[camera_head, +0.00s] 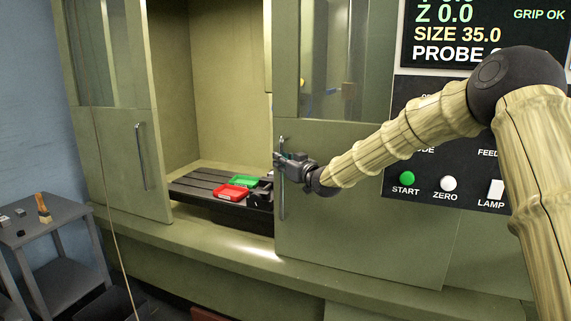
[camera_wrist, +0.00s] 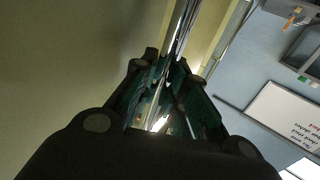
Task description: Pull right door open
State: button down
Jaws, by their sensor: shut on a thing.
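The right door (camera_head: 345,215) is a green panel with a window in its upper part and a vertical bar handle (camera_head: 283,205) near its left edge. My gripper (camera_head: 281,163) is at the upper half of this handle, shut on it. In the wrist view the shiny handle bar (camera_wrist: 180,28) runs between the fingers of my gripper (camera_wrist: 166,90). The left door (camera_head: 125,165) has its own bar handle (camera_head: 141,157). A wide gap lies between the two doors and shows the inside of the machine. My arm covers part of the right door.
Inside the opening, a green tray (camera_head: 234,181) and a red tray (camera_head: 231,193) sit on a dark slotted table (camera_head: 195,188). A control panel (camera_head: 450,190) with buttons is at right. A grey cart (camera_head: 50,242) stands at left.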

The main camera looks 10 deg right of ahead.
jog(key=shift+s+d, duration=0.25)
jog(key=shift+d, duration=0.3)
jog(key=c, duration=1.4)
grip_release()
jog(key=shift+s, duration=0.1)
jog(key=v, duration=1.2)
